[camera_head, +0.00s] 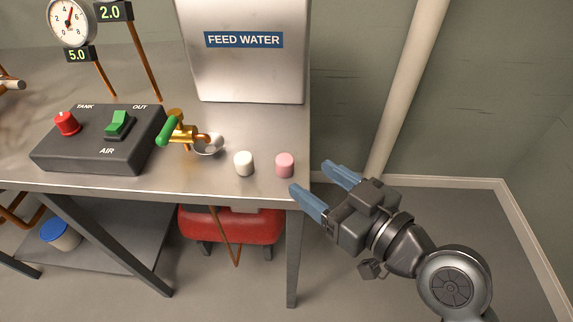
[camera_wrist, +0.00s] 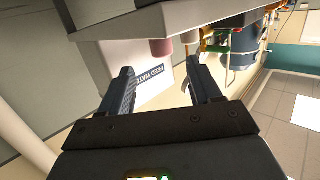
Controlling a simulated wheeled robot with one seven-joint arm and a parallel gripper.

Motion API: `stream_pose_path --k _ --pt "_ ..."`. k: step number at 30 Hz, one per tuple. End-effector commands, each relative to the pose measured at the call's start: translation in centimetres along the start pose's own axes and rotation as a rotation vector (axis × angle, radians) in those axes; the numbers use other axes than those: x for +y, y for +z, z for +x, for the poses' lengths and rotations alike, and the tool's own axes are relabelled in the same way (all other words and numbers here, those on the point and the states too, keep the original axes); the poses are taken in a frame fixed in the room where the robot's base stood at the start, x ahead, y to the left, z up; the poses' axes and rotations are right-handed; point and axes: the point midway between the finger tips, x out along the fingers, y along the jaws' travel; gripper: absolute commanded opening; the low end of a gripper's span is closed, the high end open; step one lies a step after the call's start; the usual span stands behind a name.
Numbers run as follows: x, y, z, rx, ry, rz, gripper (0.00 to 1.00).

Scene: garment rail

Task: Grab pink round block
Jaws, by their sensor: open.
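The pink round block (camera_head: 285,165) stands upright near the right front corner of the metal bench, right of a white round block (camera_head: 244,163). My gripper (camera_head: 325,179) is open and empty, just off the bench's right edge, to the right of the pink block and apart from it. In the wrist view, my gripper's two fingers (camera_wrist: 158,88) show with nothing between them. The pink block (camera_wrist: 161,48) appears beyond the fingertips, with the white block (camera_wrist: 189,38) to its right.
The bench (camera_head: 225,180) holds a feed water tank (camera_head: 243,70) behind the blocks. A brass tap with a green handle (camera_head: 168,131) and a black control box (camera_head: 100,140) stand to the left. A pale pipe (camera_head: 405,90) rises behind my gripper. A red tank (camera_head: 230,225) sits underneath.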

Motion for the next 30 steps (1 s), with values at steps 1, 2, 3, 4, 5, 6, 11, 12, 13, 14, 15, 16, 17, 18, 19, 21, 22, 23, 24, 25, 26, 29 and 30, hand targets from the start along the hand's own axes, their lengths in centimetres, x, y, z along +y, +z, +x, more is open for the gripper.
stream_pose_path --k 1,2,3,4,5,6,11,12,13,14,15,16,17,18,19,21,22,23,24,25,26,29,30 --pt "-0.1 -0.3 0.4 0.004 -0.009 -0.005 0.63" --pt "-0.1 -0.4 0.6 0.005 -0.013 -0.007 0.63" --pt "-0.1 -0.5 0.9 0.006 -0.015 -0.008 0.63" --pt "-0.1 -0.5 1.2 0.006 -0.016 -0.008 0.63" --pt "-0.2 -0.5 1.5 0.006 -0.016 -0.007 0.63" --pt "-0.2 -0.5 1.9 0.006 -0.016 -0.006 0.63" --pt "-0.2 -0.6 3.4 0.005 -0.015 -0.007 0.63" --pt "-0.2 -0.7 3.9 0.006 -0.015 -0.006 0.63" --pt "-0.2 -0.7 4.3 0.006 -0.015 -0.006 0.63" --pt "-0.3 -0.8 4.7 0.006 -0.015 -0.007 0.63" --pt "-0.3 -0.8 5.3 0.005 -0.015 -0.007 0.63" --pt "-0.3 -0.9 5.8 0.005 -0.015 -0.007 0.63" --pt "-0.3 -0.9 6.2 0.006 -0.014 -0.008 0.63" --pt "-0.3 -0.8 6.8 0.005 -0.014 -0.006 0.63" --pt "-0.3 -0.8 7.1 0.005 -0.014 -0.006 0.63" --pt "-0.3 -0.7 7.7 0.005 -0.012 -0.006 0.63" --pt "-0.3 -0.7 7.9 0.005 -0.012 -0.006 0.63" --pt "-0.3 -0.7 8.0 0.005 -0.011 -0.006 0.63" --pt "-0.3 -0.7 8.1 0.005 -0.011 -0.006 0.63" --pt "-0.3 -0.6 8.1 0.004 -0.011 -0.006 0.63" --pt "-0.3 -0.6 8.1 0.004 -0.011 -0.006 0.63" --pt "-0.3 -0.6 8.1 0.004 -0.011 -0.006 0.63" --pt "-0.3 -0.6 8.1 0.004 -0.011 -0.006 0.63"
